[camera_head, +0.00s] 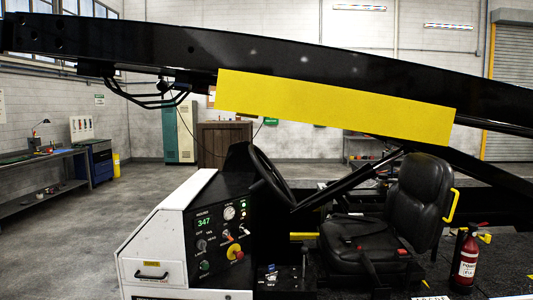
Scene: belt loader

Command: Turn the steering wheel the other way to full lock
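The black steering wheel (270,177) stands tilted behind the control panel, seen nearly edge-on, between the white console and the seat. Its hub side and lower rim are partly hidden by dark parts around it, so I cannot tell how far it is turned. Neither of my grippers shows in the head view, and nothing is seen touching the wheel.
A black boom with a yellow panel (335,107) crosses above the wheel. The control panel (222,235) with display and knobs is at the left, the black seat (375,215) at the right. A red fire extinguisher (466,262) stands far right. Open floor lies left.

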